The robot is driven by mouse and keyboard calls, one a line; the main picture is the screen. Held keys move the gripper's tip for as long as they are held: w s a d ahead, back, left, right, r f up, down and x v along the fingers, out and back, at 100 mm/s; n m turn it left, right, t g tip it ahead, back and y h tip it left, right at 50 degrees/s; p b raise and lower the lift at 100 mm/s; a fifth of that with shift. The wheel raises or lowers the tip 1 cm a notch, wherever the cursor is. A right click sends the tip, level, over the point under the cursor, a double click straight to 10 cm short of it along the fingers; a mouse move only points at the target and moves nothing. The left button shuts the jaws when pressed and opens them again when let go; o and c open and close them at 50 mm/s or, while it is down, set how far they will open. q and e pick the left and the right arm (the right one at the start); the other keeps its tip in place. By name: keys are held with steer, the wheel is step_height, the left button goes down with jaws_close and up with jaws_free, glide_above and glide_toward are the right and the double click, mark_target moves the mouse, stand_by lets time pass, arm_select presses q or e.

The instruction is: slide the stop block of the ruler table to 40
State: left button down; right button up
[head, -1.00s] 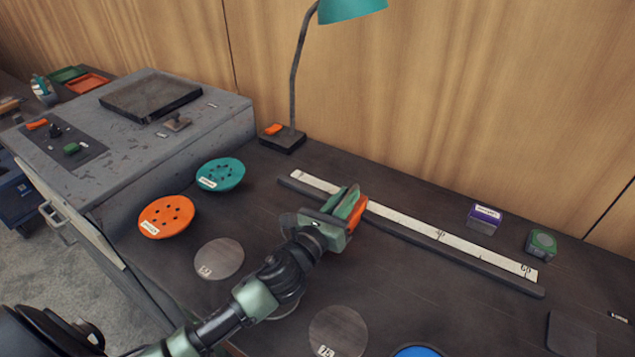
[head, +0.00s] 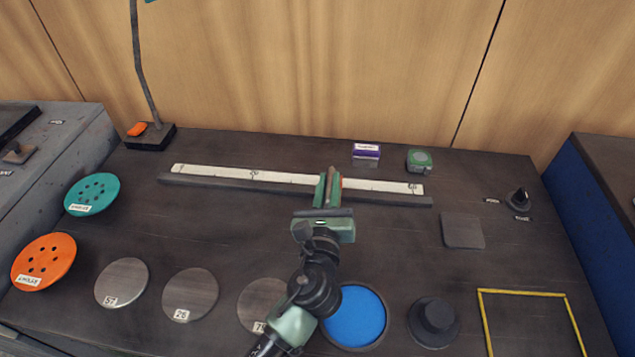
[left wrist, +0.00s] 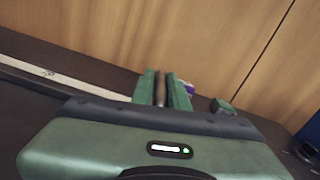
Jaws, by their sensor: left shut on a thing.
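The ruler table (head: 205,171) is a long white scale on a dark rail across the back of the bench. A mark that looks like 20 shows on its left half and 60 near its right end; the scale between, where 40 lies, is hidden behind my left gripper (head: 328,188). In the left wrist view the fingers (left wrist: 161,89) close around a dark upright piece. My right gripper is not in view.
Behind the ruler stand a purple box (head: 366,152) and a green tape measure (head: 419,160). A lamp base (head: 150,137) is at the left. Several discs, a blue round pad (head: 354,318) and a dark knob (head: 434,320) lie in front. A dark square plate (head: 462,231) is at the right.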

mark_target(326, 205)
arm_select(q)
steer(key=c, duration=1.5)
jaws_free()
steer(key=shift+o, duration=0.2)
steer(key=s, duration=0.5)
steer(key=s+a+b, duration=0.1)
steer(key=s, duration=0.1)
steer(key=shift+s+a, duration=0.1)
steer(key=shift+s, duration=0.25)
